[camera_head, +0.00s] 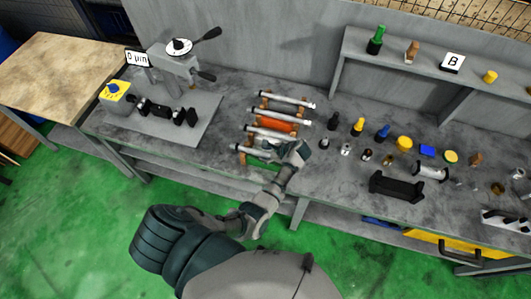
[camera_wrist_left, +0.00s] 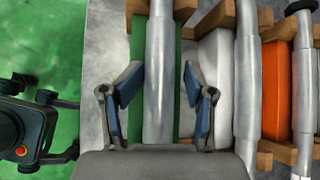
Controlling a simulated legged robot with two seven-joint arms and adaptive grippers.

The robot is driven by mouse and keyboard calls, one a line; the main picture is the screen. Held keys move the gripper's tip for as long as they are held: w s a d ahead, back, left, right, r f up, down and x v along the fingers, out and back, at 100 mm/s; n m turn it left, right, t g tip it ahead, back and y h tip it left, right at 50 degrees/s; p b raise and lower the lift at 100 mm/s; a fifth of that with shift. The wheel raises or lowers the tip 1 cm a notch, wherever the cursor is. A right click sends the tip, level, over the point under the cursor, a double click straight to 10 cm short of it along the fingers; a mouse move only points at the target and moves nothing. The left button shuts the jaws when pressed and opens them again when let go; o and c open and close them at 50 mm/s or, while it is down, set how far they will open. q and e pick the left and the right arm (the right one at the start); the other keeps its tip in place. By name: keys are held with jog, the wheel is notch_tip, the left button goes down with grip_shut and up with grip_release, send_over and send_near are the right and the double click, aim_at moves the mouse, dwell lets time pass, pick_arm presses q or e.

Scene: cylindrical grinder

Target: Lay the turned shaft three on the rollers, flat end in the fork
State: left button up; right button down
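Several grey turned shafts lie side by side in a wooden rack (camera_head: 237,148); I cannot tell which is shaft three. The nearest shaft (camera_wrist_left: 159,70) lies over a green pad (camera_wrist_left: 188,70). My left gripper (camera_head: 292,156) is over its right part in the head view. In the left wrist view the left gripper (camera_wrist_left: 160,105) is open, one blue-padded finger on each side of this shaft, with gaps visible. A second shaft (camera_wrist_left: 246,80) lies beside a white pad. Black rollers (camera_head: 160,111) stand on a grey plate at the left, empty. The fork is not clear. My right gripper is out of view.
A gauge stand with a lever (camera_head: 180,60) rises behind the plate. A yellow box (camera_head: 115,96) with a blue knob stands on its left. Several small coloured pegs and a black cradle (camera_head: 397,187) are to the right of the rack. A shelf (camera_head: 440,65) stands behind.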

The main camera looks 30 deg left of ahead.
pick_arm(q)
jog(key=shift+s+d+f, duration=0.1)
jog(key=shift+d, duration=0.1)
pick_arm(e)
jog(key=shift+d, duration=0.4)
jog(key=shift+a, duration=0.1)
